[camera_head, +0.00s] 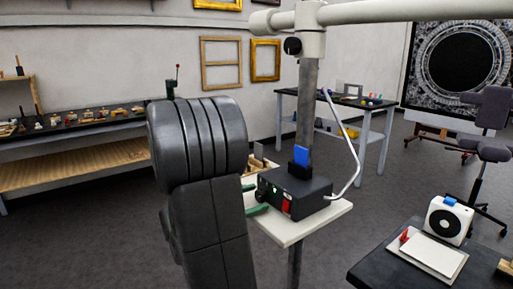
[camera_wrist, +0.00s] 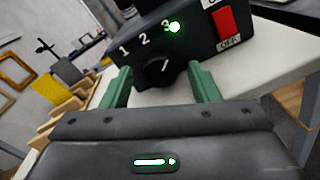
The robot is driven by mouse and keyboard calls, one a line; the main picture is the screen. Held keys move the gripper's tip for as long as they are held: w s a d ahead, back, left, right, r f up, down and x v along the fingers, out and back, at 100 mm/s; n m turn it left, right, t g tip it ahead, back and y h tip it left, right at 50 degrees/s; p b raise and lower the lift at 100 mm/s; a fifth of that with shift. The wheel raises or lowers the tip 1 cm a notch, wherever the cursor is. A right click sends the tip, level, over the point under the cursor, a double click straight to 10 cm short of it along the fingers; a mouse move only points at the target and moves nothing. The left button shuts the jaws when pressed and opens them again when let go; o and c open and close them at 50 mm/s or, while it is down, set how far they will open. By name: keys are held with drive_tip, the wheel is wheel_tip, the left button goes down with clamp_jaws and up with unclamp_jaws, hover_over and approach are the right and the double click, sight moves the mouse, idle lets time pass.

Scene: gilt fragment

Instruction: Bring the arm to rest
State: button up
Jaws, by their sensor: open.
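My gripper (camera_head: 261,198) is open, with its two green fingers beside the front of a black control box (camera_head: 294,192). In the wrist view my gripper (camera_wrist: 160,70) has a finger on either side of the box's round knob (camera_wrist: 160,66); the fingers look apart from it, but I cannot tell for sure. Nothing is held. My dark arm (camera_head: 210,215) is raised in the middle of the head view. The box shows the numbers 1, 2, 3, a lit green lamp (camera_wrist: 174,27) by the 3, and a red switch (camera_wrist: 224,20).
The box stands on a pale shelf (camera_head: 325,216) around a grey post (camera_head: 307,110). A white tube (camera_head: 347,135) rises beside it. A dark table (camera_head: 395,275) with a white device (camera_head: 448,220) is at right. A long bench (camera_head: 80,135) is at left; open floor lies between.

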drive_tip(key=v, duration=1.4)
drive_tip(key=x, duration=1.4)
drive_tip(key=shift+d, duration=0.15)
drive_tip(key=shift+r+n+p, duration=0.3)
drive_tip(key=shift+p, duration=0.4)
drive_tip(key=n+p, duration=0.5)
drive_tip(key=shift+f, duration=0.1)
drive_tip(key=v, duration=0.6)
drive_tip(key=shift+a+f, duration=0.35)
drive_tip(key=shift+a, duration=0.1)
drive_tip(key=shift+s, duration=0.1)
